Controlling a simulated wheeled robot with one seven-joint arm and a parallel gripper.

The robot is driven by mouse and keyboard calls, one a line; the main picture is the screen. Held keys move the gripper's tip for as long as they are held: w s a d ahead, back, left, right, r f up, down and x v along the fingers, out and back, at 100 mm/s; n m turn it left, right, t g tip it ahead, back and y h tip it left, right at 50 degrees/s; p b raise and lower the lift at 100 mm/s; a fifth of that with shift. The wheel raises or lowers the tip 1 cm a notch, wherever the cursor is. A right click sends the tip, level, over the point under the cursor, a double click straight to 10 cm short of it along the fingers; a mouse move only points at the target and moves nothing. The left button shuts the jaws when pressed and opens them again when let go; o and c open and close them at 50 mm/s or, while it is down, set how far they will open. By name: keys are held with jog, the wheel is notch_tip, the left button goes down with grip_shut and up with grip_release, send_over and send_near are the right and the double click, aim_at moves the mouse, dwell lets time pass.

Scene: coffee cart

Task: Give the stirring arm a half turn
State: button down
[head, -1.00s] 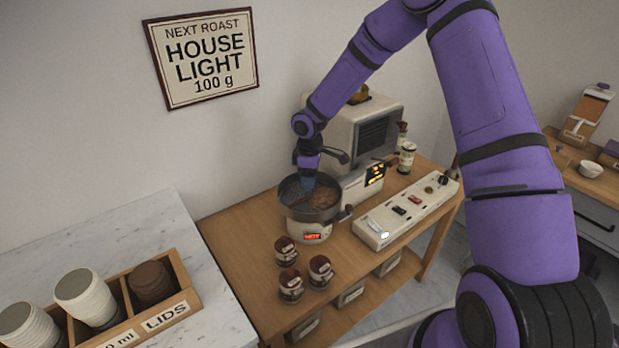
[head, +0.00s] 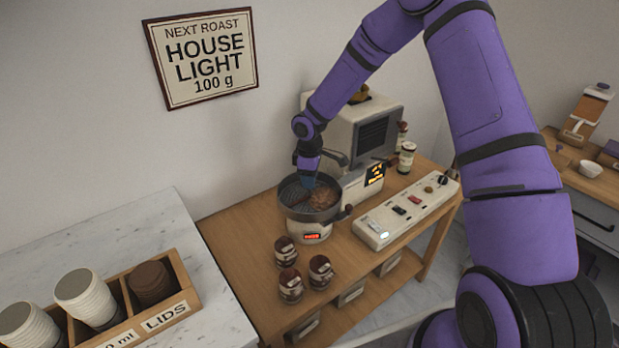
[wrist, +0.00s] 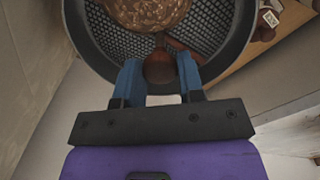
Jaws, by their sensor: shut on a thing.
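The round dark cooling tray (head: 284,197) sits on a cream base and holds a heap of brown beans (head: 322,196). In the wrist view its mesh floor (wrist: 105,35) and beans (wrist: 145,10) show. My gripper (head: 305,177) reaches down into the tray from above. In the wrist view the blue fingers of my gripper (wrist: 160,78) are shut on the reddish-brown knob of the stirring arm (wrist: 160,66). A thin reddish bar runs off beside the knob over the mesh. The rest of the stirring arm is hidden by the fingers and beans.
The cream roaster (head: 335,125) stands right behind the tray. Several lidded jars (head: 320,272) stand in front of it. A switch panel (head: 405,212) lies to the right. A wooden cup and lid box (head: 180,290) is on the left counter.

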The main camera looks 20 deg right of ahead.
jog(key=m, duration=1.2)
jog(key=shift+m, duration=0.3)
jog(key=m, duration=1.2)
jog(key=shift+m, duration=0.3)
jog(key=m, duration=0.4)
jog(key=shift+m, duration=2.2)
